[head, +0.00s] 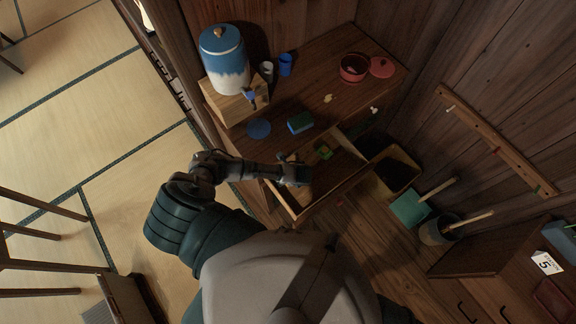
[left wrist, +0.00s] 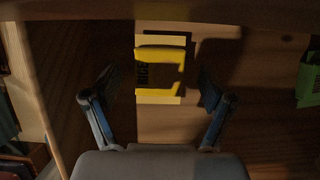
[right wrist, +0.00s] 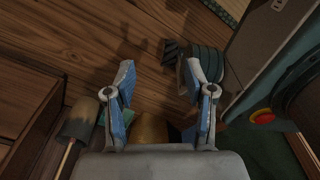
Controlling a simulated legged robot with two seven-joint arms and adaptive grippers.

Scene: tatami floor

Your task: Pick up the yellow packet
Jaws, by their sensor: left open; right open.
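The yellow packet (left wrist: 146,72) with dark lettering lies in the open wooden drawer (head: 345,176). In the left wrist view it sits ahead of my left gripper (left wrist: 157,88), roughly centred between the two spread fingers. The gripper is open and holds nothing. In the head view my left gripper (head: 293,172) is over the drawer, and I cannot make out the yellow packet there. My right gripper (right wrist: 158,68) is open and empty above the wooden floor. It does not show in the head view.
A green packet (left wrist: 308,80) lies to the right in the drawer. A bin (head: 402,158) stands beside the drawer.

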